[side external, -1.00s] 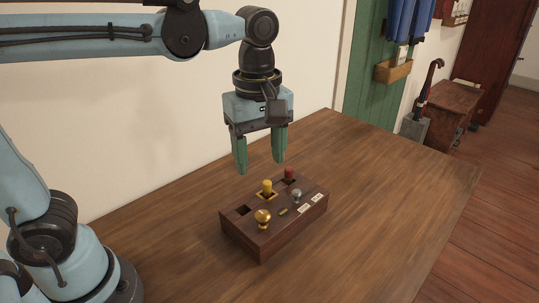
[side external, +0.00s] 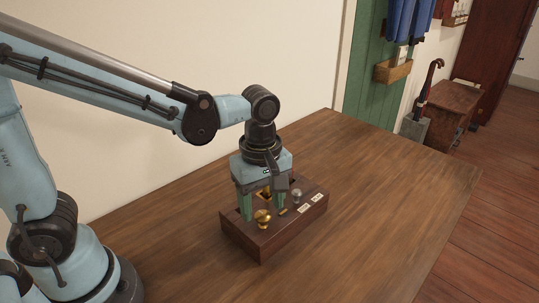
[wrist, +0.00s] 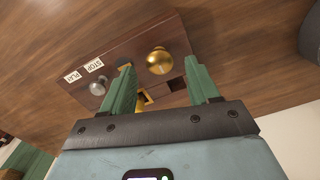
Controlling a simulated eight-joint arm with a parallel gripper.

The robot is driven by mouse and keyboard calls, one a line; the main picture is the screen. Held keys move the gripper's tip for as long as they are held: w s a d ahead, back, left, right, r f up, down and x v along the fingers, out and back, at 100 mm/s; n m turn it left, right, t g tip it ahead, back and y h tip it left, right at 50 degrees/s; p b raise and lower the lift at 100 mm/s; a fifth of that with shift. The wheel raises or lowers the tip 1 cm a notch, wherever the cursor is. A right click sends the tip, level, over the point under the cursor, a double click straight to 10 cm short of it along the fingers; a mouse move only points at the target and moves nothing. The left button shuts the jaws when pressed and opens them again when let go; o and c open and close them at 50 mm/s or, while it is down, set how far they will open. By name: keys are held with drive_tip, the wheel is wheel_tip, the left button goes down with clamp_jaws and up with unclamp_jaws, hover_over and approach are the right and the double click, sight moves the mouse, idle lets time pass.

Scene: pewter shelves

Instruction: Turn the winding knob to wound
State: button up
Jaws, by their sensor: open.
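A dark wooden box (side external: 262,245) stands on the table. A brass knob (side external: 263,215) rises from its top near the front left; I take it for the winding knob. The same knob shows in the wrist view (wrist: 159,61), roughly centred between and just beyond my fingertips. My gripper (side external: 264,214) is low over the box, pointing down, with its green fingers spread wide. In the wrist view the gripper (wrist: 160,66) is empty and neither finger visibly touches the knob. Any pointer or mark for "wound" cannot be made out.
A small silver knob (wrist: 97,88) sits beside the STOP label (wrist: 94,65) and the PLAY label (wrist: 70,76). A yellow-framed part (wrist: 146,98) lies partly behind a finger. The wooden table (side external: 400,200) is clear around the box.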

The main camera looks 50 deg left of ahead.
drive_tip(key=shift+f, duration=0.5)
drive_tip(key=shift+c, duration=0.3)
drive_tip(key=c, duration=1)
